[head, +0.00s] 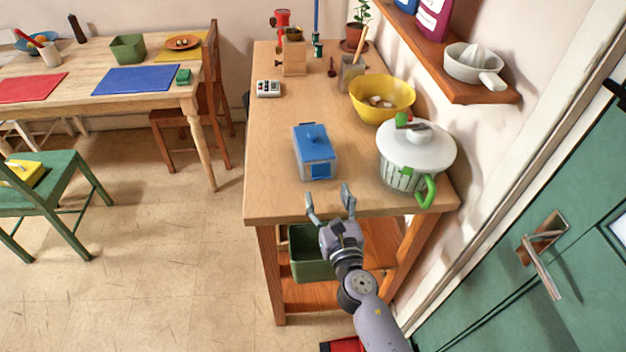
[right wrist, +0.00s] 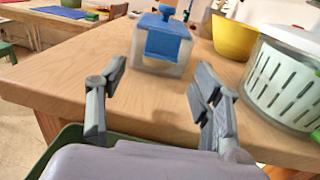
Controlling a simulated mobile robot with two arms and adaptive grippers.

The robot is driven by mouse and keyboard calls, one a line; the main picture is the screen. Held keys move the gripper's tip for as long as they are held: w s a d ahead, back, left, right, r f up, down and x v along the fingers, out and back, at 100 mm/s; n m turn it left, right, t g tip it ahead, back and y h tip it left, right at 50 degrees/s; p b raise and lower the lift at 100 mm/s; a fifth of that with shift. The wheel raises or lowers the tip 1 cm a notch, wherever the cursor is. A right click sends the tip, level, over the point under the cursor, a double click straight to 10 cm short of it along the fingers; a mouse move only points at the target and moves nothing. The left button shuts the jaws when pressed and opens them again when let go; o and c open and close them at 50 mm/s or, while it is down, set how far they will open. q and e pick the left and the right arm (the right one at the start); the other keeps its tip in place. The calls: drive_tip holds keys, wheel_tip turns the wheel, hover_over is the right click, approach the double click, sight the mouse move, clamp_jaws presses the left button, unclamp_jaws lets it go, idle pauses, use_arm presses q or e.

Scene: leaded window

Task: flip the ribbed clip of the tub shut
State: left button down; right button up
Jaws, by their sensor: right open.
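The tub (head: 317,172) is a clear box with a blue lid, standing on the wooden worktop near its front edge. A blue clip (head: 320,170) hangs at the tub's front side; its ribs are too small to make out, and I cannot tell whether it is fully shut. In the right wrist view the tub (right wrist: 146,65) is ahead, with the blue clip (right wrist: 168,45) on its facing side. My right gripper (head: 328,197) is open and empty, just in front of the tub at the worktop's front edge, apart from it. My left gripper is not in view.
A white-lidded salad spinner (head: 394,175) with a green handle stands right of the tub, a yellow bowl (head: 370,98) behind it. The worktop (head: 270,150) is clear left of the tub. A green bin (head: 303,265) sits below, and a shelf (head: 440,60) overhangs the right side.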

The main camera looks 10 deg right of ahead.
sight(322, 178)
drive_tip(key=w, duration=0.5)
drive_tip(key=shift+a+f, duration=0.1)
drive_tip(key=shift+a, duration=0.1)
drive_tip(key=c, duration=1.2)
